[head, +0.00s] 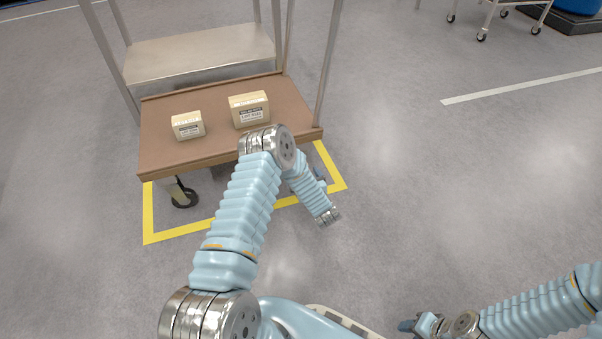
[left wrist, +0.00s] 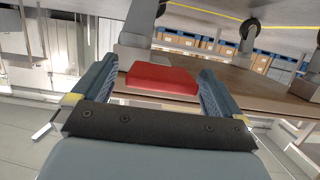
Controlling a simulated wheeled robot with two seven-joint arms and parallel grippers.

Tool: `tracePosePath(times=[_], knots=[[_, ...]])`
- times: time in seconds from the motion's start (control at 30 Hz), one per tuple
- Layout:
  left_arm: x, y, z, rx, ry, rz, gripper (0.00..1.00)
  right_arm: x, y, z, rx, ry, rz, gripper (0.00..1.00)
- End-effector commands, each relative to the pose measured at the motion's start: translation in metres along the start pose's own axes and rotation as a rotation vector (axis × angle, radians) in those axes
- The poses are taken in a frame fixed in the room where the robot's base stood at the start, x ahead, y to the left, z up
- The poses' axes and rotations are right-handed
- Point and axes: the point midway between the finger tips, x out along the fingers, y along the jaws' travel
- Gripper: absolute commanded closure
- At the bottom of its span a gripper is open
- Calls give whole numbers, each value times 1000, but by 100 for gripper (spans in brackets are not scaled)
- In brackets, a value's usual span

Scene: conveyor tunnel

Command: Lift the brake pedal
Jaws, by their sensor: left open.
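The brake pedal (left wrist: 162,78) is a red block, seen in the left wrist view by a grey metal caster bracket. My left gripper (left wrist: 158,66) is open, one finger on each side of the pedal. The pedal shows between the fingers; I cannot tell whether they touch it. In the head view the pedal is hidden, and my left gripper is mostly hidden by my arm beside the cart's near right corner. My right gripper (head: 408,325) is low at the bottom edge, away from the cart; its jaws are too small to read.
The cart has a brown lower deck (head: 220,150) carrying two cardboard boxes, a left one (head: 187,125) and a right one (head: 249,111). A caster (head: 184,197) shows at its front left. Yellow floor tape (head: 149,214) frames it.

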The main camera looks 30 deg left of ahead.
Motion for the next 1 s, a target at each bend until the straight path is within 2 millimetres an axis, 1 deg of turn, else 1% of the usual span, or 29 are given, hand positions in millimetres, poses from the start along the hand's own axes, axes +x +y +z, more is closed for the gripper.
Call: tracePosePath(times=[0.03,0.1,0.3,0.4,0.5,0.67,1.0], knots=[[-12,1,-3,3,-1,4,0,-4,-2,0,0,-1,0,57],[-30,1,-2,3,-2,4,0,-7,-2,0,0,0,0,57],[-79,1,-2,3,-1,5,0,-14,-4,-1,1,3,2,57],[-97,1,-1,2,-1,4,0,-16,-4,-1,1,4,3,57],[-109,1,-1,0,0,3,0,-17,-5,-1,1,4,3,57],[-117,0,-1,0,2,0,0,-17,-5,-1,1,4,4,57],[-117,0,-1,0,2,0,0,-17,-5,-1,1,4,4,57]])
